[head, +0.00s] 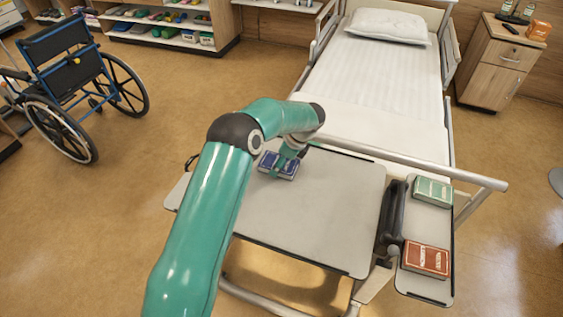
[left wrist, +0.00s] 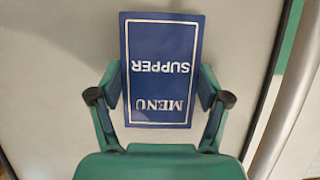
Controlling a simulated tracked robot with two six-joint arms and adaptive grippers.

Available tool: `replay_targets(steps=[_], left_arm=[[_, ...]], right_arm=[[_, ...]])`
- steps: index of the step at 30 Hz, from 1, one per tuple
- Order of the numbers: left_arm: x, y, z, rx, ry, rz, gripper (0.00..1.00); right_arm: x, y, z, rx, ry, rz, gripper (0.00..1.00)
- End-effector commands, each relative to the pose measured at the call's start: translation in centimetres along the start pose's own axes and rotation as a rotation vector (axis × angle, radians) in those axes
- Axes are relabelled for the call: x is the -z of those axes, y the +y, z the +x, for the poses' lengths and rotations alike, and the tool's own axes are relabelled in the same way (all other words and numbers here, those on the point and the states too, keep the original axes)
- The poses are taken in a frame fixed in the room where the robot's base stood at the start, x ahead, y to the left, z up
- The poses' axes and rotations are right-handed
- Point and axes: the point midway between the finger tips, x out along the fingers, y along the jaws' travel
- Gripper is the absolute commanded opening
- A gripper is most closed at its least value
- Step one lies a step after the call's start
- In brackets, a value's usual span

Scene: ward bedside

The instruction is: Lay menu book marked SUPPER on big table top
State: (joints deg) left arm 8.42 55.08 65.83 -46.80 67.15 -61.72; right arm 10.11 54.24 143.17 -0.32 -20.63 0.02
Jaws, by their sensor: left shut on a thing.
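The blue menu book marked SUPPER (left wrist: 158,95) fills the middle of the left wrist view, its lettering upside down there. In the head view the blue book (head: 279,166) is at the far left part of the big table top (head: 310,215). My left gripper (head: 288,163) is shut on the book, with one finger on each side (left wrist: 160,92). The book looks to be at or just above the table surface; I cannot tell whether it touches. My right gripper is not in view.
A small side top (head: 425,215) at the right holds a green book (head: 433,191) and a red book (head: 426,259). The bed (head: 385,90) with its foot rail stands behind the table. A wheelchair (head: 75,80) is at the left. Most of the big table top is clear.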

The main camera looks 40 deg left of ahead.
Motion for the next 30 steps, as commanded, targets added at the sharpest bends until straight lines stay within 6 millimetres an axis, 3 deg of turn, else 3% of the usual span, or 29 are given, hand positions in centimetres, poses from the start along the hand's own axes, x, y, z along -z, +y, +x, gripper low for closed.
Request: replay_targets(steps=[6, 7, 10, 23, 30], left_arm=[[0.1, 0.0, 0.2, 0.001, 0.0, 0.0, 0.34], [0.1, 0.0, 0.1, 0.0, 0.0, 0.0, 0.81], [0.1, 0.0, 0.1, 0.0, 0.0, 0.0, 0.98], [0.1, -0.1, -0.3, 0.001, 0.0, 0.0, 1.0], [0.1, -0.1, -3.3, 0.005, 0.001, 0.0, 1.0]], right_arm=[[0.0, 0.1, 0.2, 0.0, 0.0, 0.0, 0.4], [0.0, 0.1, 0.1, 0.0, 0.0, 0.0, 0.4], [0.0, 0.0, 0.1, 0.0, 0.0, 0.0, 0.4], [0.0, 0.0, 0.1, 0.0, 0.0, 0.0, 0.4], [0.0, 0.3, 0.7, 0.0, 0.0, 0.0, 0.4]])
